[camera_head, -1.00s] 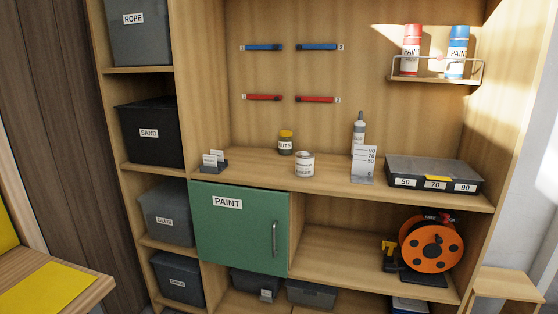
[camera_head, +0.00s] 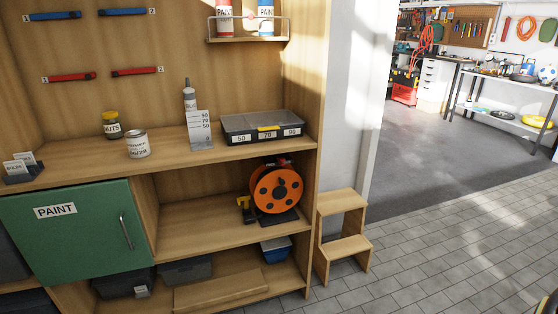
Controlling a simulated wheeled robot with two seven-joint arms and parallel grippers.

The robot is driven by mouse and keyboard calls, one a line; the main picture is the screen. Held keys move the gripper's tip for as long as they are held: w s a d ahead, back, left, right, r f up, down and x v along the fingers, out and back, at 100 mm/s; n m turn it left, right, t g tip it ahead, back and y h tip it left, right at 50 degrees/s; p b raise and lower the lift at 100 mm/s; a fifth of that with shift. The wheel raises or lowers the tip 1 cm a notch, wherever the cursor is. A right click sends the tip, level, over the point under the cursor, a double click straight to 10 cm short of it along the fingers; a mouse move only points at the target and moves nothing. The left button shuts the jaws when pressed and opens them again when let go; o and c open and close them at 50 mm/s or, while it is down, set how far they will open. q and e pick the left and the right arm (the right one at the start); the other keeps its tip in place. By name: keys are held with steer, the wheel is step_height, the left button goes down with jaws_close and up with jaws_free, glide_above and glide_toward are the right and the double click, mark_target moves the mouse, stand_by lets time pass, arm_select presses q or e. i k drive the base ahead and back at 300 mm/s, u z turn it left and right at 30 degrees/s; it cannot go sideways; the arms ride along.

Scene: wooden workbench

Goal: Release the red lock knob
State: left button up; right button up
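An orange cable reel (camera_head: 276,190) stands upright on the middle shelf at the right end of the workbench. A small red part (camera_head: 284,163) shows at the top of the reel against a dark piece. It is too small to tell whether it is the lock knob or how it is set. A yellow part (camera_head: 244,208) sits at the reel's left side, beside its dark base. Neither of my grippers is in view.
A black case (camera_head: 262,122) lies on the worktop above the reel. A green PAINT door (camera_head: 75,235) is closed at left. A wooden step stool (camera_head: 342,222) stands right of the bench. The tiled floor (camera_head: 440,255) at right is largely clear.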

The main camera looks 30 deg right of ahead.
mark_target(281, 160)
steer(key=k, duration=0.6)
steer(key=z, duration=0.9)
steer(key=i, duration=1.65)
steer(key=u, duration=0.85)
